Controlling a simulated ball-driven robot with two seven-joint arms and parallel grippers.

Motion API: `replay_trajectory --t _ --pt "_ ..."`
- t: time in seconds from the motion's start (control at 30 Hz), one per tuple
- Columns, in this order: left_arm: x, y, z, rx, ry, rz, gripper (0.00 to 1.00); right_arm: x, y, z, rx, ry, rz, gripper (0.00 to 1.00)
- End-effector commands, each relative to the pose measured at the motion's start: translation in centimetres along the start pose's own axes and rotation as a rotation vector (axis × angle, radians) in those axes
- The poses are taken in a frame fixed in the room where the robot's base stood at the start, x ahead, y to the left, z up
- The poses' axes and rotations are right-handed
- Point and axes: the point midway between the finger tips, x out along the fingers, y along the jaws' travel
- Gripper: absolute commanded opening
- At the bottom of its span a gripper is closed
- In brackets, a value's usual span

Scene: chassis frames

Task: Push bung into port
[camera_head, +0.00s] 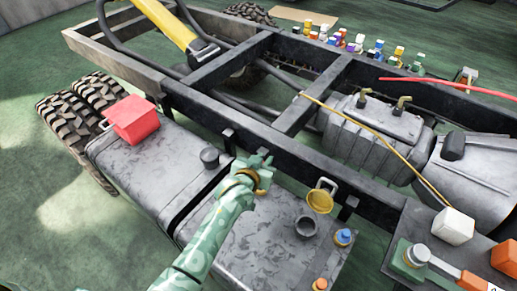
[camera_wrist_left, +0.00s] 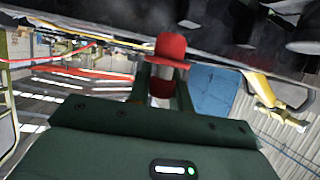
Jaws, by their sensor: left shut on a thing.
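My left gripper (camera_head: 258,172) reaches in from below over the grey tank (camera_head: 265,240) beside the chassis rail. In the left wrist view my left gripper (camera_wrist_left: 163,85) is shut on a red bung (camera_wrist_left: 170,47), a stepped plug with a wider flange. The bung points away from the fingers, toward a dark surface. In the head view the bung cannot be made out at the gripper. A dark round neck with an open top (camera_head: 306,227) stands on the tank, right of the gripper; I cannot tell whether it is the port. My right gripper is not in view.
A red open box (camera_head: 131,119) sits on the tank's left end. Chassis rails (camera_head: 230,125) run behind. A white block (camera_head: 453,226) stands at right.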

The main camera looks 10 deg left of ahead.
Motion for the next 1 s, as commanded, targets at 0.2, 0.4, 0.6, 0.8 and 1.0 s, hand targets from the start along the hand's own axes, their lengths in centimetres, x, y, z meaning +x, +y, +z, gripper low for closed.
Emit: replay_trajectory --t 0.2,0.4,0.6,0.8,1.0 --pt "0.0 0.1 0.1 0.000 0.001 0.001 0.00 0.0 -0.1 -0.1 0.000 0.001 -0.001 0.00" --pt "-0.1 0.0 -0.1 0.000 0.001 0.001 0.00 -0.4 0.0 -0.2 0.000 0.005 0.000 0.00" --pt "0.6 0.1 1.8 -0.002 -0.003 0.002 0.00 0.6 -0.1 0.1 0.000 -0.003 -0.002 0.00" --pt "1.5 0.1 3.8 -0.002 -0.003 0.002 0.00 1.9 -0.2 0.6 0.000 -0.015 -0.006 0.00" --pt "2.0 0.1 5.1 -0.002 -0.001 0.002 0.00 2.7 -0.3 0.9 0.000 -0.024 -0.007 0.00"
